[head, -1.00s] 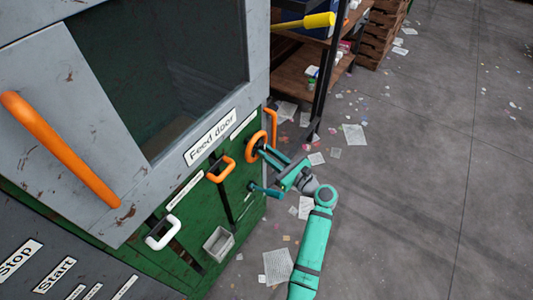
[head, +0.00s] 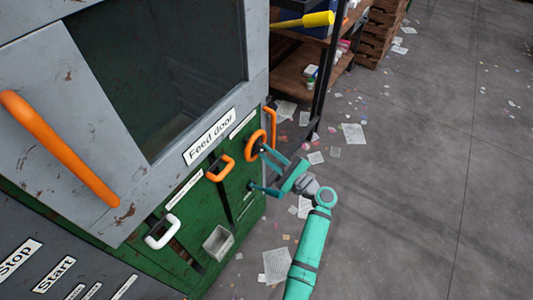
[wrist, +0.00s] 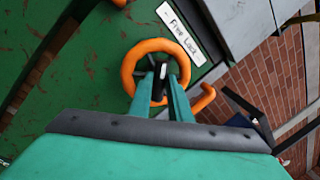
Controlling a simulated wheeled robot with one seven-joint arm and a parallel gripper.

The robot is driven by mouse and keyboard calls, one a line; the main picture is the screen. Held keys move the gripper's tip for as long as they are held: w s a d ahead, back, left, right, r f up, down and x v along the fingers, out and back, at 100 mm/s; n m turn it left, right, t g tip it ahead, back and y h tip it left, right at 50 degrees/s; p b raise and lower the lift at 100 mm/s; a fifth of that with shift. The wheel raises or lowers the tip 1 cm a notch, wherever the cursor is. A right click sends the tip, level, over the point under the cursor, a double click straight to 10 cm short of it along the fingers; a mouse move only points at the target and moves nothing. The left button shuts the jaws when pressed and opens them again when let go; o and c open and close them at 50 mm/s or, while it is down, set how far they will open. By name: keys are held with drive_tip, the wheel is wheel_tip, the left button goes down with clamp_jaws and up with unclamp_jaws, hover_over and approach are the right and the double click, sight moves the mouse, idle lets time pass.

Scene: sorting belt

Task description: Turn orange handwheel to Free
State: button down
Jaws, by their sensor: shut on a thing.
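The orange handwheel (head: 250,153) is a ring on the green front panel, low at the right end of the machine. In the wrist view the handwheel (wrist: 128,68) fills the middle, beside a white label (wrist: 181,33) reading Free and Lock. My gripper (head: 263,149) reaches it from the right. In the wrist view its fingers (wrist: 160,72) are inside the ring, shut on the wheel's dark and pale middle part. The fingers hide much of that middle part, and I cannot tell where any pointer stands.
An orange handle (head: 220,168) and a white handle (head: 162,231) stick out left of the wheel. A Feed door label (head: 209,136) is above. A shelf rack (head: 318,85) stands behind. The floor right of my arm is mostly clear, with scattered papers.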

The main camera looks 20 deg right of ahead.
drive_tip(key=shift+d+f+n+g+y, duration=0.15)
drive_tip(key=shift+n+y, duration=0.35)
drive_tip(key=shift+n, duration=1.45)
drive_tip(key=shift+a+f+n+g+y, duration=0.15)
drive_tip(key=shift+n+y, duration=0.35)
drive_tip(key=shift+n, duration=1.4)
drive_tip(key=shift+d+f+n+g+y, duration=0.15)
drive_tip(key=shift+n+y, duration=0.35)
drive_tip(key=shift+n, duration=1.45)
drive_tip(key=shift+r, duration=0.1)
drive_tip(key=c, duration=1.6)
unclamp_jaws()
drive_tip(key=shift+c, duration=0.2)
drive_tip(key=v, duration=1.1)
drive_tip(key=shift+w, duration=0.15)
